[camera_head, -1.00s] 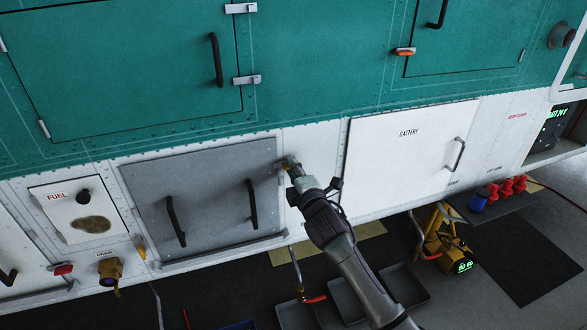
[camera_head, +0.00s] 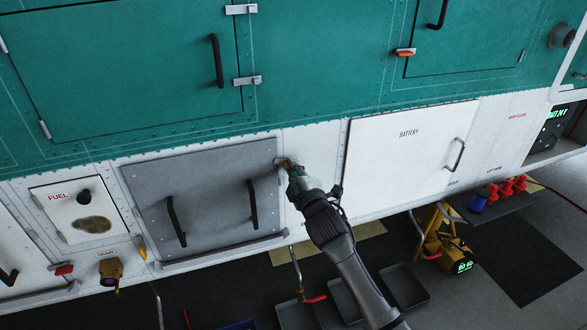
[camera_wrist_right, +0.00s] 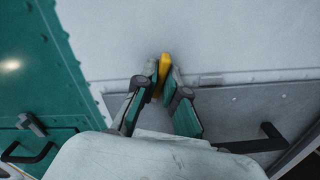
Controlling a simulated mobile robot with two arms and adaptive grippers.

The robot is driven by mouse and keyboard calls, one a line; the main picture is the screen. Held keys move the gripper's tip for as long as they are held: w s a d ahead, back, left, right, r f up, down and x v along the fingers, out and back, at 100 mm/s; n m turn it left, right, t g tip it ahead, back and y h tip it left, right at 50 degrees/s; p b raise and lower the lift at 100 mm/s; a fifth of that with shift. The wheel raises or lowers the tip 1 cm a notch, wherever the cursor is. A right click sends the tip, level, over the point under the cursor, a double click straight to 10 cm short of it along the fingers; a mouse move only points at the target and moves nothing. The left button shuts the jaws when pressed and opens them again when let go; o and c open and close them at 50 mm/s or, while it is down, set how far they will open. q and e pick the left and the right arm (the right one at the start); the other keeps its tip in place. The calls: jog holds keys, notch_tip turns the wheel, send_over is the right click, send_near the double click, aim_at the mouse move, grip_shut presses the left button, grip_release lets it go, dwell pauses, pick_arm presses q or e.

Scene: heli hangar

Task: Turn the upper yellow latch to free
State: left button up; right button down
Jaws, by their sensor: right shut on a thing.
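The upper yellow latch (camera_wrist_right: 165,66) sits at the upper right corner of the grey panel (camera_head: 205,195). In the right wrist view it is a small yellow piece pinched between the fingertips of my right gripper (camera_wrist_right: 164,80). In the head view my right gripper (camera_head: 288,165) reaches the panel's upper right edge and mostly hides the latch. The grey panel lies flat in the hull and has two black handles (camera_head: 175,221). My left gripper is not in view.
A lower yellow latch (camera_head: 141,246) shows near the fuel hatch (camera_head: 80,210). The white battery door (camera_head: 405,160) is right of my arm. Grey trays (camera_head: 404,285) and a yellow unit (camera_head: 445,245) stand on the floor below. A teal door (camera_head: 130,70) is above.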

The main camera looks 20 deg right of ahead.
jog(key=shift+f+m+p, duration=0.1)
jog(key=shift+m+p, duration=0.95)
jog(key=shift+m, duration=5.85)
jog(key=c, duration=1.2)
grip_release()
jog(key=shift+c, duration=0.2)
jog(key=s, duration=1.2)
jog(key=shift+d, duration=0.2)
